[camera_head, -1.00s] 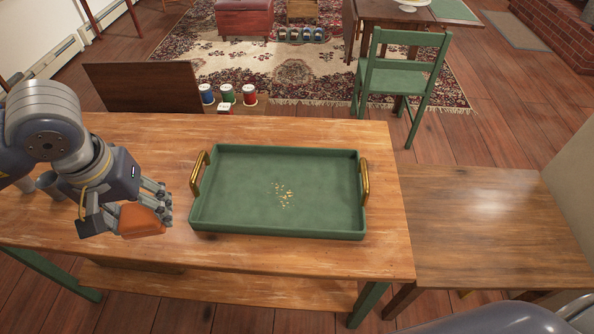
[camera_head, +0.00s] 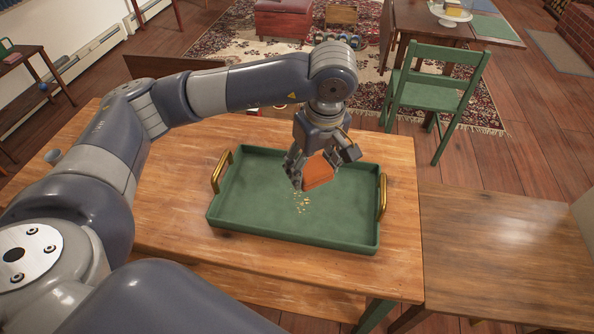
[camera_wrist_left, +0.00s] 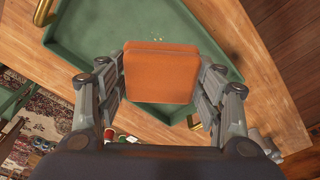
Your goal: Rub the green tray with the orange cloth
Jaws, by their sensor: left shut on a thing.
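The green tray (camera_head: 345,225) lies on the wooden table, with a gold handle at each end. Yellowish crumbs (camera_head: 301,202) lie on its floor near the middle. My left gripper (camera_head: 314,176) is shut on the folded orange cloth (camera_head: 319,172) and holds it over the tray, just behind the crumbs. I cannot tell if the cloth touches the tray floor. In the left wrist view the cloth (camera_wrist_left: 161,75) sits between both fingers, with a few crumbs showing past its edge. My right gripper is not in view.
The wooden table (camera_head: 180,225) has bare room left of the tray. A lower brown table (camera_head: 510,240) stands at the right, empty. A green chair (camera_head: 435,90) stands behind, on the floor. A small grey cup-like thing (camera_head: 53,157) is at the table's left edge.

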